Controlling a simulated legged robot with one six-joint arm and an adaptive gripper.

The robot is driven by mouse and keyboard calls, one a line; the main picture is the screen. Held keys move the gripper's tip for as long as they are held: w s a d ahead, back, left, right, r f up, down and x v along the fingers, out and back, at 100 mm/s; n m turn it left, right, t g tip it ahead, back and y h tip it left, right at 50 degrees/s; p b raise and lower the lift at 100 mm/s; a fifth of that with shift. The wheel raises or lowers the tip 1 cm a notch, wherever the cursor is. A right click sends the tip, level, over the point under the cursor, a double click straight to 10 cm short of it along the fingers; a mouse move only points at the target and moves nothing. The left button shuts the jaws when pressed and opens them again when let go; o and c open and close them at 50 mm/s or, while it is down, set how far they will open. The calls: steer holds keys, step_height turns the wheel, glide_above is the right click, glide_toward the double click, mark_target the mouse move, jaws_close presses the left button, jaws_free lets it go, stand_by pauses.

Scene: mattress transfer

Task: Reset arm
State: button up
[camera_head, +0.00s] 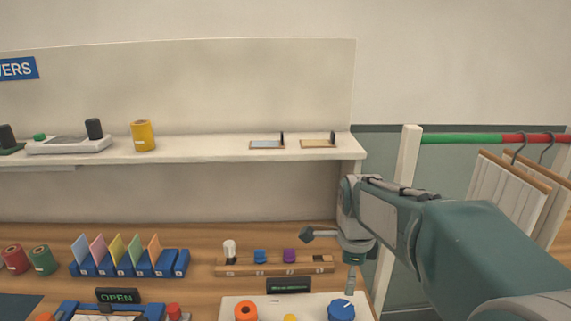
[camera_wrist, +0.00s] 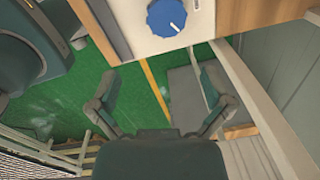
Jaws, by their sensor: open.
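My gripper (camera_wrist: 162,92) is open in the wrist view. Its two fingers are spread wide, with nothing between them but green floor and the edge of a grey slab-like thing (camera_wrist: 188,100) farther below. In the head view my arm reaches in from the lower right, and my gripper (camera_head: 329,259) hangs at its end, over the right part of the wooden bench (camera_head: 205,237). No object is held. The blue dial (camera_wrist: 166,17) is beyond the fingers at the top of the wrist view and also shows in the head view (camera_head: 341,310).
A white panel (camera_head: 268,305) with knobs lies below the wooden peg rack (camera_head: 275,265). The shelf (camera_head: 210,150) carries a yellow cylinder (camera_head: 143,135).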

steer(key=s+r+n+t, duration=0.2)
steer(key=s+n+t, duration=0.3)
steer(key=s+n, duration=1.4)
steer(key=shift+n, duration=0.8)
stand_by(0.7)
